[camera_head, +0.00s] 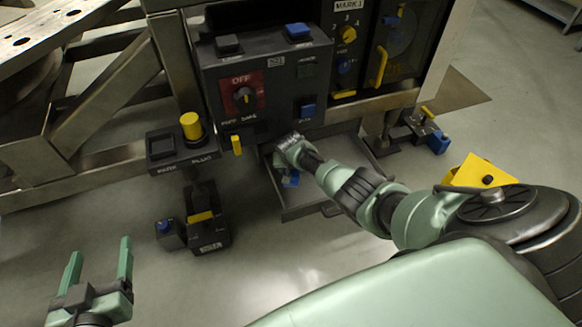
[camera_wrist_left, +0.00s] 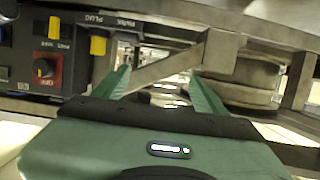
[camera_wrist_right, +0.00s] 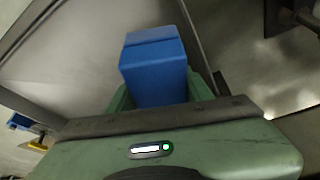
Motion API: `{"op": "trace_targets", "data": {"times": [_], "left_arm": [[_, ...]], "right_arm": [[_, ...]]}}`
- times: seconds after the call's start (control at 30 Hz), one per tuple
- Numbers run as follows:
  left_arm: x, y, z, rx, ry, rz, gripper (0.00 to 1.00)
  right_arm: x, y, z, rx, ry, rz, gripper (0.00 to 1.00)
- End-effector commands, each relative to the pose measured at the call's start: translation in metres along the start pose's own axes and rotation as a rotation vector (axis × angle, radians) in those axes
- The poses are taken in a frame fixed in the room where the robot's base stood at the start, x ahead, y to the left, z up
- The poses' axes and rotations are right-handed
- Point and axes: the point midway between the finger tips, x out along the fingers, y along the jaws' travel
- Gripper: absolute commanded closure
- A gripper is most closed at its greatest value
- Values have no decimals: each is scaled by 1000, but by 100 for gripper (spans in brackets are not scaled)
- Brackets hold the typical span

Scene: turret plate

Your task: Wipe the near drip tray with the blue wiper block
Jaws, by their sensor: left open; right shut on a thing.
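The blue wiper block (camera_wrist_right: 153,68) is held between the green fingers of my right gripper (camera_wrist_right: 160,92), which is shut on it. In the head view a small part of the block (camera_head: 291,180) shows below my right wrist; the fingers are mostly hidden there. The block is over the grey drip tray (camera_head: 345,185) below the control box; whether it touches the tray floor I cannot tell. The tray floor (camera_wrist_right: 75,65) also shows in the right wrist view. My left gripper (camera_head: 100,252) is open and empty at the lower left, away from the tray.
The control box (camera_head: 215,85) with switches and a red OFF dial overhangs the tray's back. A yellow plug (camera_head: 191,125) stands in a holder left of it. A black device (camera_head: 208,235) is on the floor left of the tray. Open floor lies in front.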

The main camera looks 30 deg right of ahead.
Motion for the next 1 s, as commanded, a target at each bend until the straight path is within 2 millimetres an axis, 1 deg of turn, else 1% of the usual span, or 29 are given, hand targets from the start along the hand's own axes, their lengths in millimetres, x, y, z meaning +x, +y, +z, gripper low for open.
{"op": "trace_targets", "data": {"times": [0.47, 1.0], "left_arm": [[-14, -6, 45, 0, -237, -14, 28], [-42, -12, 91, -4, -487, -29, 28]], "right_arm": [[-10, 0, -4, 1, 1, -1, 100], [-19, 0, -8, 1, 0, -1, 100]]}}
